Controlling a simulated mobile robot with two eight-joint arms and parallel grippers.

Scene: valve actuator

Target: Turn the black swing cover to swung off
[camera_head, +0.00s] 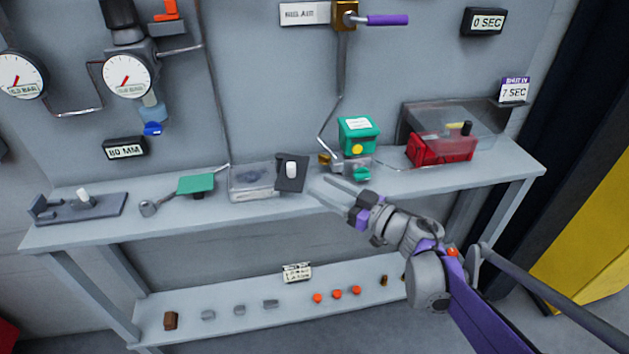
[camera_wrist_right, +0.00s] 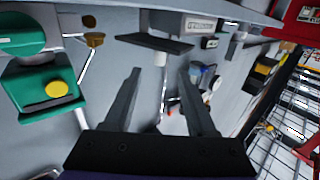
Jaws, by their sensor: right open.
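The black swing cover (camera_head: 291,172) is a dark plate with a white knob (camera_head: 291,169) on its face. It stands at the right end of a clear-topped grey box (camera_head: 250,184) on the bench. In the right wrist view the cover (camera_wrist_right: 150,43) is seen nearly edge-on, with its white knob (camera_wrist_right: 160,59) pointing toward me. My right gripper (camera_head: 319,187) is open and empty, just right of the cover. In the wrist view its fingers (camera_wrist_right: 158,73) lie on either side of the knob's line, apparently short of it. My left gripper is not in view.
A green actuator box (camera_head: 358,135) with a yellow knob stands behind the right gripper. A red box (camera_head: 440,150) under a clear cover is farther right. A green plate (camera_head: 196,184) and lever are left. The bench (camera_head: 170,216) has bare front space.

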